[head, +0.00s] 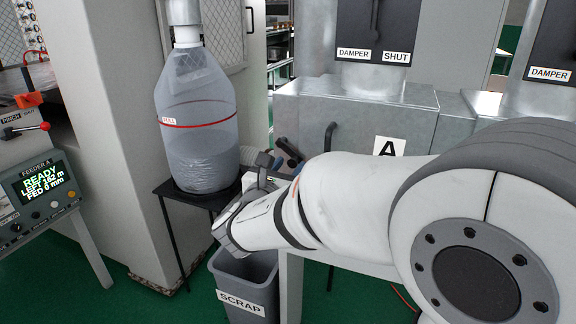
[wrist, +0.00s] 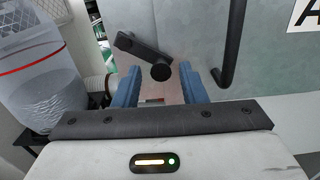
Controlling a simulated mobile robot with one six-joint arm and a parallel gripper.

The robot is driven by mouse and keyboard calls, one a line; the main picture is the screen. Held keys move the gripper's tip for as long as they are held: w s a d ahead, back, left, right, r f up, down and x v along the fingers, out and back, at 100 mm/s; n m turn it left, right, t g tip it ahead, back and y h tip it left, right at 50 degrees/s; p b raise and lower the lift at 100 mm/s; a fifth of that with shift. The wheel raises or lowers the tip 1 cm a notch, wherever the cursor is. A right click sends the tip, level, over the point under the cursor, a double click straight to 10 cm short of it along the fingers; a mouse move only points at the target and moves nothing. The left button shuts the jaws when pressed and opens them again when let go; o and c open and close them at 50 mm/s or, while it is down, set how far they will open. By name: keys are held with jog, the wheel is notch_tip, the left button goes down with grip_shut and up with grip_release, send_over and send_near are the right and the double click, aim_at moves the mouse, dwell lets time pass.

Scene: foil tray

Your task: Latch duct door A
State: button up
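Duct door A is a grey metal panel marked by a white "A" card (head: 392,150); its surface fills much of the wrist view (wrist: 200,30). A black bar handle stands on it (wrist: 230,45). A black latch lever (wrist: 140,47) slants up and left from a round black knob (wrist: 160,73) near the door's left side. My gripper (wrist: 158,68) has its two blue fingers apart, one on each side of the knob, with nothing clearly held. Whether the fingers touch the latch cannot be told. In the head view my arm covers the lower part of the door.
A clear collector bag (head: 195,110) with a red band sits on a black stand left of the door. A grey scrap bin (head: 245,285) stands below my wrist. A feeder panel (head: 40,190) is at far left. Damper boxes (head: 375,30) rise behind the door.

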jog(key=shift+w+d, duration=0.2)
jog(key=shift+w, duration=0.35)
grip_shut()
